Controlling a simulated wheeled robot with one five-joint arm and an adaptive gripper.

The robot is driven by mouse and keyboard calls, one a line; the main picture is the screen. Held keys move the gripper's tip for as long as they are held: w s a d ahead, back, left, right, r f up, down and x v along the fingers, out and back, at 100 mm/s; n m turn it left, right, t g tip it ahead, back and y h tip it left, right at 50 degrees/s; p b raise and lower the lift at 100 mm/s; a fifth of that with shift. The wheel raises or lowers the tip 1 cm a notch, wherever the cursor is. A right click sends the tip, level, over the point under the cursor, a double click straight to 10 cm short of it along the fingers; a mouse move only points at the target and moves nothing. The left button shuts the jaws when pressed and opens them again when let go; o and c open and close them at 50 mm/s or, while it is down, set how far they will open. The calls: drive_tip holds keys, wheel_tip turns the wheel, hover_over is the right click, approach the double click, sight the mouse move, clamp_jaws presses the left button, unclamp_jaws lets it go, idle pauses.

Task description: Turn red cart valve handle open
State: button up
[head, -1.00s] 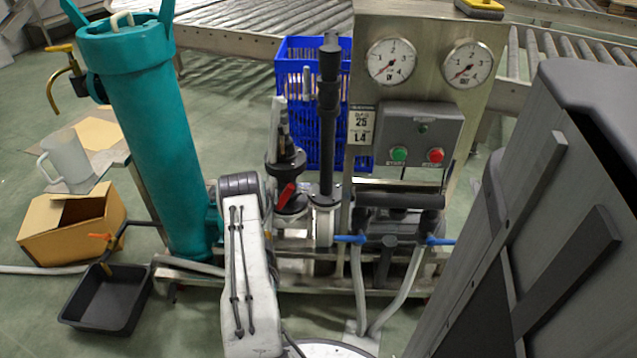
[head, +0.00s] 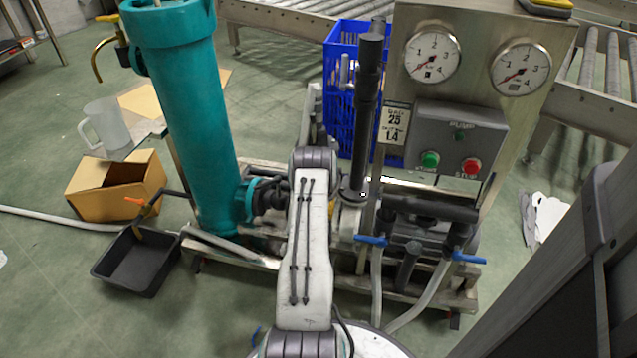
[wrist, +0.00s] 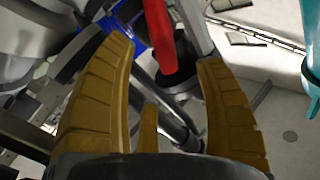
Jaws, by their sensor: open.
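The red valve handle (wrist: 158,36) shows in the wrist view at the top centre, between and beyond my two yellow-brown fingers. My gripper (wrist: 164,58) is open, with its fingers spread to either side of the handle's lower end. I cannot tell from this view whether a finger touches it. A dark valve body and pipe (wrist: 175,75) lie behind the handle. In the head view my arm hides the red handle and most of the gripper. The cart's steel panel (head: 550,55) stands just right of my arm there.
A teal cylinder (head: 195,110) stands left of my arm. Two blue-handled valves (head: 371,240) sit low on the cart. A control box with green and red buttons (head: 455,145) is on the panel. A black tray (head: 140,262) and a cardboard box (head: 115,185) lie on the floor at left.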

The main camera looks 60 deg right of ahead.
drive_tip(key=shift+b+x, duration=0.65)
drive_tip(key=shift+x, duration=2.95)
drive_tip(key=shift+c, duration=0.4)
drive_tip(key=c, duration=1.1)
drive_tip(key=shift+n, duration=0.4)
drive_tip(key=shift+c, duration=0.3)
drive_tip(key=shift+w+f+n+b, duration=0.15)
drive_tip(key=shift+n+b, duration=0.15)
drive_tip(key=shift+b, duration=0.45)
drive_tip(key=shift+n+b, duration=0.4)
drive_tip(key=shift+b, duration=0.35)
drive_tip(key=shift+r, duration=0.25)
